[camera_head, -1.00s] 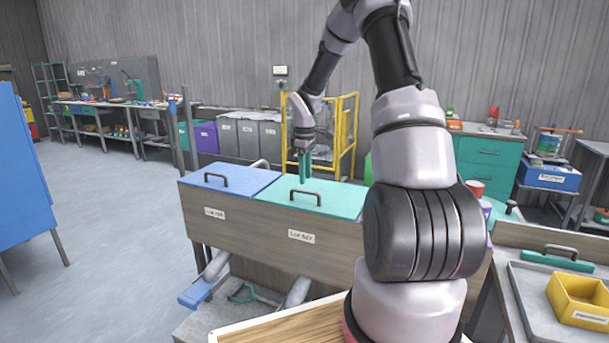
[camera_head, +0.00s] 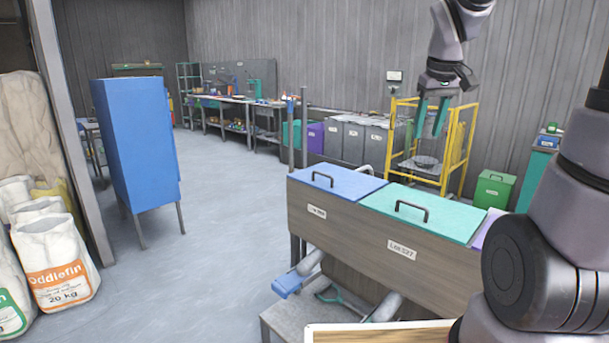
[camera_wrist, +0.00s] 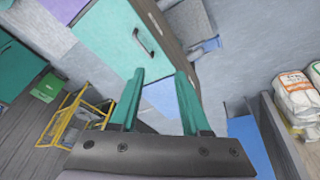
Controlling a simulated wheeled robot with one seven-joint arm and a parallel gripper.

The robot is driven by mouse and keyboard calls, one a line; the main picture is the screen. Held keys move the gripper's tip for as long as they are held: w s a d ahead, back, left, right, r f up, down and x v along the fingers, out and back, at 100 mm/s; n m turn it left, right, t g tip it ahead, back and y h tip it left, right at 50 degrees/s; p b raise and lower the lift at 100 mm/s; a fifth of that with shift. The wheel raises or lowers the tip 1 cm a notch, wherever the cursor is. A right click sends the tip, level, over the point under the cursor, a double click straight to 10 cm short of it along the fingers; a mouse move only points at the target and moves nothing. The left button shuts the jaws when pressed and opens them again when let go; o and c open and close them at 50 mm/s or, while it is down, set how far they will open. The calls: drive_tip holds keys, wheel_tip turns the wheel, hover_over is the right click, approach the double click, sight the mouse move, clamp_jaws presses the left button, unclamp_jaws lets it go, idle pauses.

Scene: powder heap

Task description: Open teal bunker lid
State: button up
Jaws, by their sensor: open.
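The teal bunker lid (camera_head: 424,212) lies flat and shut on the wooden bunker (camera_head: 350,235), with a dark bar handle (camera_head: 411,209) near its front edge. It also shows in the wrist view (camera_wrist: 115,40), where its handle (camera_wrist: 143,42) is above and beyond my fingers. My gripper (camera_head: 431,134) is raised above and behind the lid, apart from it, fingers pointing down. In the wrist view my teal fingers (camera_wrist: 158,78) are spread with nothing between them.
A blue lid (camera_head: 338,184) with its own handle is left of the teal lid, and a purple lid (camera_head: 487,232) is to its right. A yellow frame (camera_head: 460,150) stands behind. A blue cabinet (camera_head: 140,150) and white sacks (camera_head: 55,260) are at left. The floor between is clear.

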drive_tip(key=s+a+r+m+t+y, duration=0.1)
drive_tip(key=s+a+r+m, duration=0.1)
drive_tip(key=s, duration=0.5)
drive_tip(key=s+a+r+m+t+y, duration=0.1)
drive_tip(key=s+r+m+t, duration=0.1)
drive_tip(key=s, duration=0.6)
drive_tip(key=shift+a+r+m, duration=0.35)
drive_tip(key=shift+r+m, duration=0.25)
drive_tip(key=shift+r, duration=0.1)
drive_tip(key=shift+s+a, duration=0.1)
drive_tip(key=shift+s, duration=0.2)
drive_tip(key=shift+c, duration=1)
drive_tip(key=shift+s+m+y, duration=0.15)
drive_tip(key=shift+m+y, duration=0.15)
clamp_jaws()
drive_tip(key=n+g+h, duration=0.1)
drive_tip(key=n+h, duration=0.7)
drive_tip(key=n, duration=2.3)
hover_over(406, 212)
drive_tip(key=s+a, duration=0.7)
wheel_tip(406, 212, down, 26)
drive_tip(key=x, duration=0.9)
drive_tip(key=shift+w+d+f, duration=0.15)
drive_tip(key=shift+w+f, duration=0.1)
drive_tip(key=shift+f, duration=0.05)
